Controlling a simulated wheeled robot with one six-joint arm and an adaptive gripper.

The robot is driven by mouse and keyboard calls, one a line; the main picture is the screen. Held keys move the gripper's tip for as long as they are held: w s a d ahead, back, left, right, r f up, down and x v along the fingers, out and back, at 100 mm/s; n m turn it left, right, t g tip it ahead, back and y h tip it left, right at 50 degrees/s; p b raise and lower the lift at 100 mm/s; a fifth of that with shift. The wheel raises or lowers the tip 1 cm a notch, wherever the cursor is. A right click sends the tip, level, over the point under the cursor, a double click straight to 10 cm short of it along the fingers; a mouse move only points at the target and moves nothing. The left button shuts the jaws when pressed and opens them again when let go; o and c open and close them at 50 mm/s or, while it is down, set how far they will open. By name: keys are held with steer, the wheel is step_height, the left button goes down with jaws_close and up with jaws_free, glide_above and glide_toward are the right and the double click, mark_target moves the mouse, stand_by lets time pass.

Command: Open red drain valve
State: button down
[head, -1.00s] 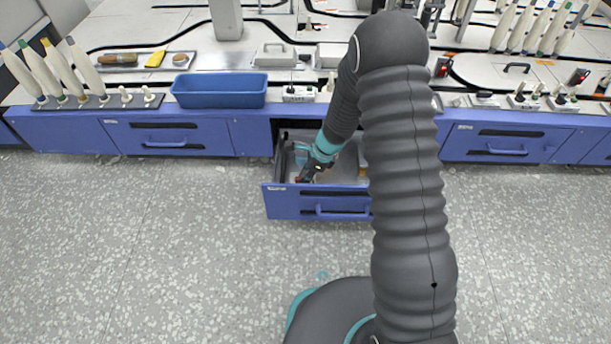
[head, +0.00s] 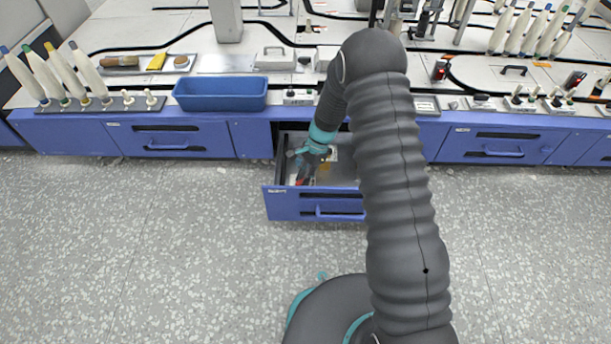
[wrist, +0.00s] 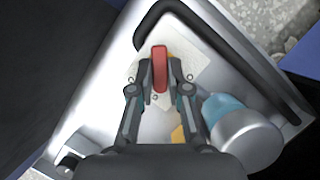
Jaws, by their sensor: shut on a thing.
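The red valve handle (wrist: 160,68) stands upright between the fingertips in the wrist view. My gripper (wrist: 160,88) is shut on it, with a finger on each side. In the head view my gripper (head: 304,180) reaches down into the open drawer (head: 290,204), near its left side. A little red shows at the fingertips there. The valve body below the handle is mostly hidden by the fingers.
In the wrist view a dark bar (wrist: 225,45) curves along the drawer's edge, and a metal cylinder with a blue part (wrist: 245,135) lies close to the right finger. A blue bin (head: 220,94) stands on the worktop. The floor before the drawer is clear.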

steer(key=n+h, duration=0.1)
steer(key=n, duration=0.1)
steer(key=n+g, duration=0.1)
steer(key=n, duration=0.2)
steer(key=shift+w+a+n+h, duration=0.2)
steer(key=shift+n+h, duration=0.1)
steer(key=shift+h, duration=0.1)
steer(key=shift+a+n+g+h, duration=0.15)
steer(key=shift+n+h, duration=0.25)
steer(key=shift+n, duration=0.7)
steer(key=shift+d+n+g+h, duration=0.1)
steer(key=shift+n+g+h, duration=0.25)
steer(key=shift+n, duration=0.75)
steer(key=shift+a, duration=0.1)
steer(key=c, duration=1.1)
jaws_free()
steer(key=shift+r, duration=0.1)
steer(key=v, duration=1.1)
steer(key=shift+a+r, duration=0.1)
steer(key=shift+r, duration=0.35)
